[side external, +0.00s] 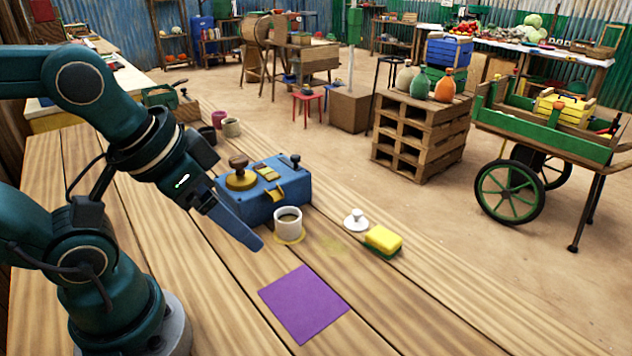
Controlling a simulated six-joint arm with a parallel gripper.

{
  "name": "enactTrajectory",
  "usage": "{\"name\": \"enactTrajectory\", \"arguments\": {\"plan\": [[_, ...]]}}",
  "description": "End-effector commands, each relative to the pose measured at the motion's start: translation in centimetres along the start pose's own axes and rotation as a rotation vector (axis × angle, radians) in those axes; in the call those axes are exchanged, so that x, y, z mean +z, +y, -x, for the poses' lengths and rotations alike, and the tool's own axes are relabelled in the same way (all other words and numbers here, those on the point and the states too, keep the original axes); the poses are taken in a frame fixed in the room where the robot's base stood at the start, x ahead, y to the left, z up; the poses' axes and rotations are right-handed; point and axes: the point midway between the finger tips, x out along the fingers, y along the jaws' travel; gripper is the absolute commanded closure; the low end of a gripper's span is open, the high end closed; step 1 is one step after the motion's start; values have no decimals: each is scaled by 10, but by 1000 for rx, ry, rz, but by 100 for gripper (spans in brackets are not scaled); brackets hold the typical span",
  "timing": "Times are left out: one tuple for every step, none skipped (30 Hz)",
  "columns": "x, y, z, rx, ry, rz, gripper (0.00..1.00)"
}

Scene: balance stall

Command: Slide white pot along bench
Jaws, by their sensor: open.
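A white pot (288,222) with dark contents stands upright on the wooden bench (390,310). A flat purple square (303,303) lies on the bench in front of the pot.
A blue box (265,188) with a brown knob stands just behind the pot. A white knobbed lid (355,221) and a yellow-green sponge (383,241) lie to the right. Small pots (231,127) stand farther back. The bench around the purple square is clear.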

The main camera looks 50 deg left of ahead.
Motion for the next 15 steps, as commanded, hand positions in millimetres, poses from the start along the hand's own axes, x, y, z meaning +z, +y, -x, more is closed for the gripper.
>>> {"name": "enactTrajectory", "arguments": {"plan": [[0, 0, 0, 0, 0, 0, 21], [0, 0, 0, 0, 0, 0, 21], [0, 0, 0, 0, 0, 0, 21], [0, 0, 0, 0, 0, 0, 21], [0, 0, 0, 0, 0, 0, 21], [0, 0, 0, 0, 0, 0, 21], [0, 0, 0, 0, 0, 0, 21], [0, 0, 0, 0, 0, 0, 21], [0, 0, 0, 0, 0, 1, 36], [0, 0, 0, 0, 0, 3, 48], [0, 0, 0, 0, -2, 9, 59], [0, 0, 1, -1, -1, 21, 61], [-4, 0, 3, -1, 9, 27, 61], [-8, 0, 6, -2, 18, 35, 61], [-14, -1, 8, -3, 24, 46, 61]]}}
